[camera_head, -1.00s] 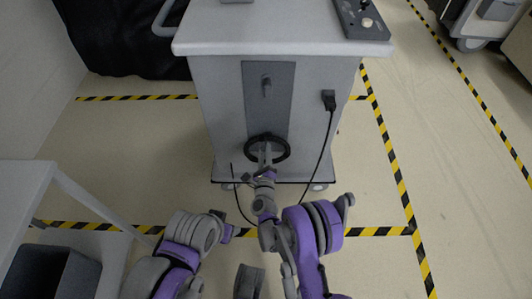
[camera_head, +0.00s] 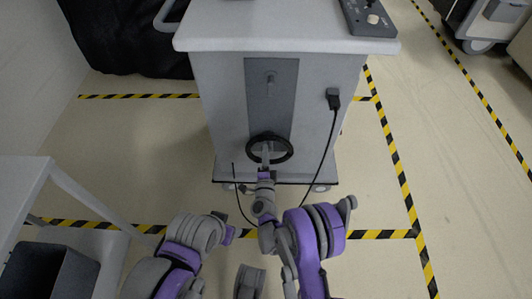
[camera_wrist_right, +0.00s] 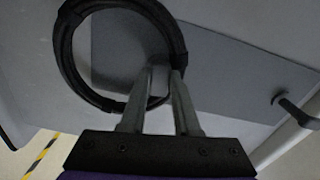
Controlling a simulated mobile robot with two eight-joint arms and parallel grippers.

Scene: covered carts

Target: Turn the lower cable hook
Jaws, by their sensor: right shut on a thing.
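The lower cable hook (camera_wrist_right: 160,76) is a small grey piece on the cart's dark grey panel, inside a black cable coil (camera_head: 285,155). The coil also shows in the wrist view (camera_wrist_right: 68,50). My right gripper (camera_head: 266,153) reaches up to the panel from below. In the wrist view, its two fingers (camera_wrist_right: 162,90) are shut on the lower hook, within the coil's ring. The fingers partly hide the hook, so its exact angle is hard to tell. My left arm is at the lower left of the head view, but its gripper cannot be made out.
The upper hook (camera_head: 269,79) is higher on the panel and also shows in the wrist view (camera_wrist_right: 290,106). A black plug (camera_head: 333,98) with a hanging cable is right of the panel. A white table (camera_head: 25,185) with a dark bin (camera_head: 45,275) stands at left.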

